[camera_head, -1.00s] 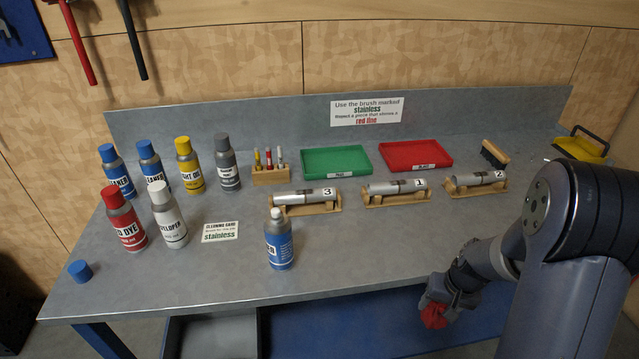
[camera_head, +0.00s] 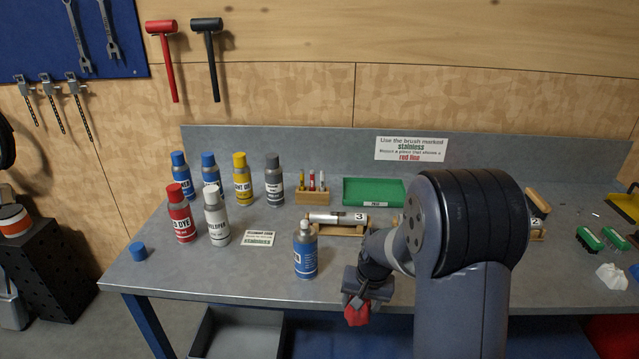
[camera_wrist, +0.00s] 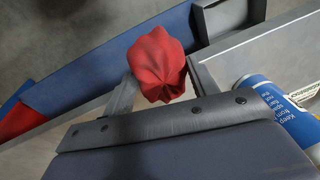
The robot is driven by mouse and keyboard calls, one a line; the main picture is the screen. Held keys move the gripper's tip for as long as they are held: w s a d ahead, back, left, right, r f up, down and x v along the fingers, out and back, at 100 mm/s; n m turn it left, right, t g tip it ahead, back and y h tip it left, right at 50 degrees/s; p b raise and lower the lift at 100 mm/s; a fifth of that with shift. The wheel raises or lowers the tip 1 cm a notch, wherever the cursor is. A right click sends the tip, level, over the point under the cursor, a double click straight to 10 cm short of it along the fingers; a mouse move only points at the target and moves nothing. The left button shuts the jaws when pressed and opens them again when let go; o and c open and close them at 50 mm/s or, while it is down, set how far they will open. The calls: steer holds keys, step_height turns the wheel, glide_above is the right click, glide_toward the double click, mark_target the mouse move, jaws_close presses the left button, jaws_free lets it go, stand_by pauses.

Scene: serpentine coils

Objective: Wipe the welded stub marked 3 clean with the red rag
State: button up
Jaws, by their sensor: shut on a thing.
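The welded stub marked 3 (camera_head: 343,218) lies on a wooden cradle (camera_head: 333,230) toward the back of the bench, in front of the green tray. My gripper (camera_head: 356,305) is shut on the crumpled red rag (camera_head: 357,314), at the bench's front edge, apart from the stub. The rag also shows between the jaws in the wrist view (camera_wrist: 158,66). An opened blue can (camera_head: 305,252) with a white nozzle stands between the stub and the front edge, left of my gripper. Stub 1 is hidden behind my arm; stub 2 (camera_head: 535,222) shows partly at its right.
Several spray cans stand at the left, including a red dye can (camera_head: 180,214) and a white developer can (camera_head: 216,217). A blue cap (camera_head: 138,251) and a sign card (camera_head: 258,239) lie nearby. A green tray (camera_head: 373,190) is behind. Brushes (camera_head: 588,238) and white cloth (camera_head: 611,276) lie right.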

steer(key=w+a+r+m, duration=0.1)
steer(key=w+r+m, duration=0.2)
steer(key=r, duration=0.3)
steer(key=w+a+r+m+h, duration=0.1)
steer(key=w+r+m, duration=0.2)
steer(key=r+m, duration=0.1)
steer(key=shift+w+a+r, duration=0.25)
steer(key=shift+w+r, duration=0.1)
steer(key=shift+r, duration=0.5)
